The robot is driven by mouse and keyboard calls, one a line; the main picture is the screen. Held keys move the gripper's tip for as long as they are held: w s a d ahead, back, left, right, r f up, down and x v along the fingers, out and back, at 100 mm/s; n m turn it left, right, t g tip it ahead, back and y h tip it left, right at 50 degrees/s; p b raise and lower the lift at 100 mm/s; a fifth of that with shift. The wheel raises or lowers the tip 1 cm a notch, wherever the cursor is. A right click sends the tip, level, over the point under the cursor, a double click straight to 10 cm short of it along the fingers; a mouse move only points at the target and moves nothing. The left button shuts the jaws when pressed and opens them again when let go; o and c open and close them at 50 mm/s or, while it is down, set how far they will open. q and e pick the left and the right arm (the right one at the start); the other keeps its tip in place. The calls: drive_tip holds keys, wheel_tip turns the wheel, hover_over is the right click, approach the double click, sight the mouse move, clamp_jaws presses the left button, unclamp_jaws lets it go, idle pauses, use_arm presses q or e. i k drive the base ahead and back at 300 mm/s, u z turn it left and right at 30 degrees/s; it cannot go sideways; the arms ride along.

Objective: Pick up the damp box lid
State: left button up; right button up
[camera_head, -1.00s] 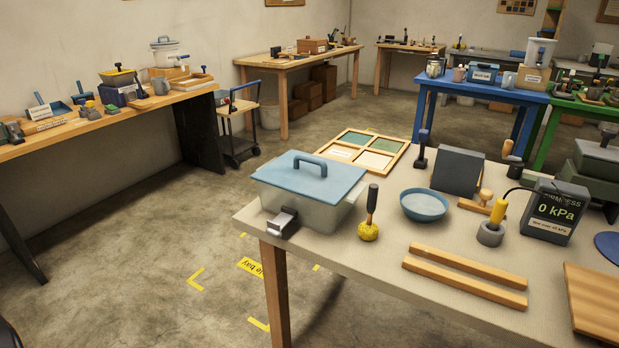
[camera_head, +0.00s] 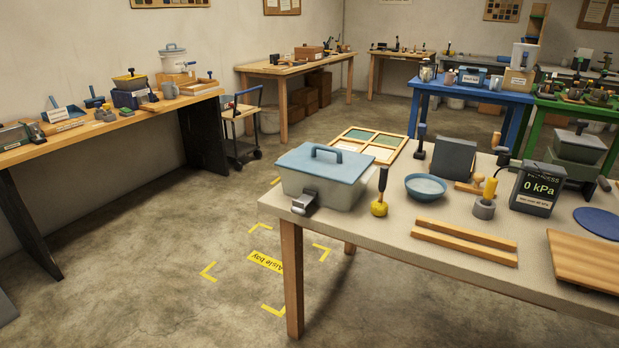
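The damp box (camera_head: 323,187) stands at the left end of the beige table, near its corner. It has a pale translucent body with a metal latch-like piece (camera_head: 305,203) in front of it. Its blue lid (camera_head: 318,167) lies on top and has a darker blue handle (camera_head: 328,152) across the middle. Neither of my grippers is in view.
On the beige table (camera_head: 390,232), right of the box, are a yellow-based tool (camera_head: 379,204), a blue bowl (camera_head: 426,187), two wooden bars (camera_head: 462,242) and a 0 kPa gauge box (camera_head: 537,190). A divided wooden tray (camera_head: 369,144) lies behind. Left of the table, the floor with yellow bay marks (camera_head: 265,261) is clear.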

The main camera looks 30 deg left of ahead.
sight(346, 168)
drive_tip(key=u, duration=0.35)
drive_tip(key=k, duration=0.25)
drive_tip(key=z, duration=0.35)
drive_tip(key=i, duration=0.95)
drive_tip(key=u, duration=0.75)
